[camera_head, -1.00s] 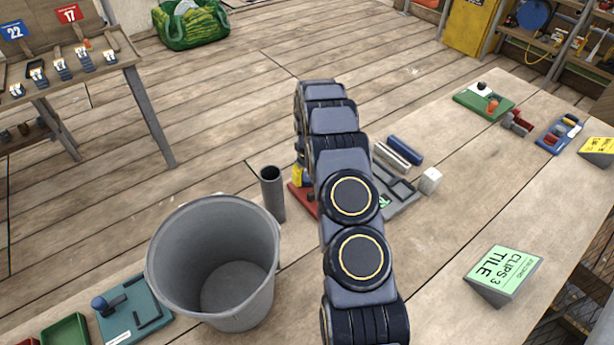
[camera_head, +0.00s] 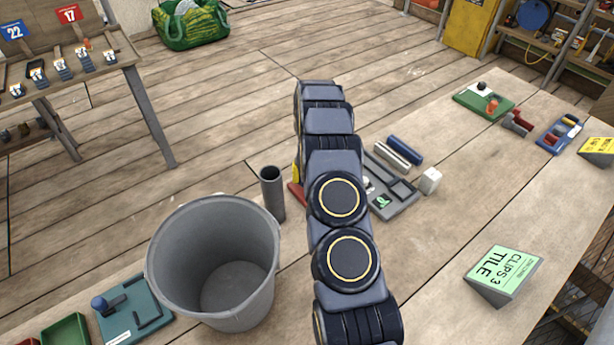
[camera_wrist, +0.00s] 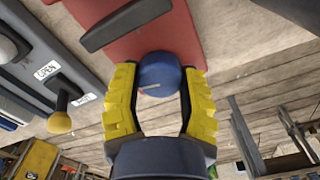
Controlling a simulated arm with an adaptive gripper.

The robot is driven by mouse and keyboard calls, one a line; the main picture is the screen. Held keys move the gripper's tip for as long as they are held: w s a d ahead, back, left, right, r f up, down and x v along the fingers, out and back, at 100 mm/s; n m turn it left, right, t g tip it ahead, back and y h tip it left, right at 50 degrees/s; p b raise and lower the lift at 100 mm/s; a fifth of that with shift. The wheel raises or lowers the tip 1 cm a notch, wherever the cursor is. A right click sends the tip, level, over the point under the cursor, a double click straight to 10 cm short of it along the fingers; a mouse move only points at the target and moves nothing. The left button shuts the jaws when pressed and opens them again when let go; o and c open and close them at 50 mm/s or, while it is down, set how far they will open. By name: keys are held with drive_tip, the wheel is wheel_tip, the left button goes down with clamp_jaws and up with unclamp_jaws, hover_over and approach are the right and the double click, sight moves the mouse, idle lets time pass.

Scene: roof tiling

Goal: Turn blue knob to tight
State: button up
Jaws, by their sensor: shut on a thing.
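The blue knob (camera_wrist: 160,75) shows in the wrist view, round, with a pale line on its top. It stands at the edge of a red base (camera_wrist: 155,35) that also carries a dark bar (camera_wrist: 125,22). My gripper (camera_wrist: 160,92) has yellow ribbed fingers, one on each side of the knob, and is shut on it.
A grey panel (camera_wrist: 40,65) with an "OPEN" label and a yellow-tipped lever (camera_wrist: 62,118) stands beside the red base. In the head view, a dark tube (camera_head: 272,193) and a grey bucket (camera_head: 215,265) stand left of my arm.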

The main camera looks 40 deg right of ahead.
drive_tip(key=shift+f, duration=0.1)
drive_tip(key=o, duration=1.1)
drive_tip(key=shift+o, duration=0.2)
wheel_tip(320, 180, up, 12)
